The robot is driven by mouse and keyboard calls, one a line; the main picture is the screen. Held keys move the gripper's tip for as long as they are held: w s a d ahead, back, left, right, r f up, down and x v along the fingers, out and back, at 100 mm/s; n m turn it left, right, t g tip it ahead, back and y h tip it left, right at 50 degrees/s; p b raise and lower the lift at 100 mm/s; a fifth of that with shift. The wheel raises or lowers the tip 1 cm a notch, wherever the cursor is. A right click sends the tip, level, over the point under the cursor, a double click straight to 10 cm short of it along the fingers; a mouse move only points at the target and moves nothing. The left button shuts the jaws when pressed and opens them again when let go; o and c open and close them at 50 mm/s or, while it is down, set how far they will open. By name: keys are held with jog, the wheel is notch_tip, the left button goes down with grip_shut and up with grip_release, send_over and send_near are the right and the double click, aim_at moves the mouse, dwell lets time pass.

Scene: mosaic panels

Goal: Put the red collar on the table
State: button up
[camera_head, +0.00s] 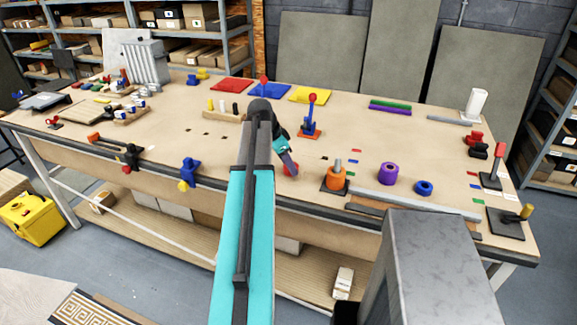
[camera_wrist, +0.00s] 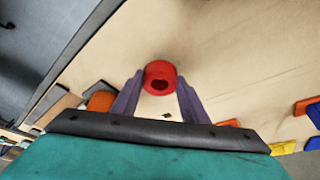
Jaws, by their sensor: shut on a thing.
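The red collar (camera_wrist: 160,70) is a short ring with a dark hole, seen between the fingertips of my gripper (camera_wrist: 160,84) in the wrist view. My gripper is shut on it. In the head view the red collar (camera_head: 291,171) shows partly below my gripper (camera_head: 290,166), low over the front middle of the table (camera_head: 230,150). I cannot tell whether the collar touches the tabletop.
An orange collar on a post (camera_head: 337,179) stands just right of my gripper, then a purple collar (camera_head: 388,173) and a blue collar (camera_head: 424,187). A blue lever with a red knob (camera_head: 311,118) stands behind. Bare tabletop lies to the left.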

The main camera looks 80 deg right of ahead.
jog(key=shift+f, duration=0.75)
jog(key=shift+f, duration=0.1)
jog(key=o, duration=1.4)
jog(key=shift+c, duration=0.2)
jog(key=shift+r, duration=0.2)
jog(key=b+v, duration=0.2)
jog(key=v, duration=0.9)
jog(key=shift+w+a+r, duration=0.2)
jog(key=shift+r, duration=0.15)
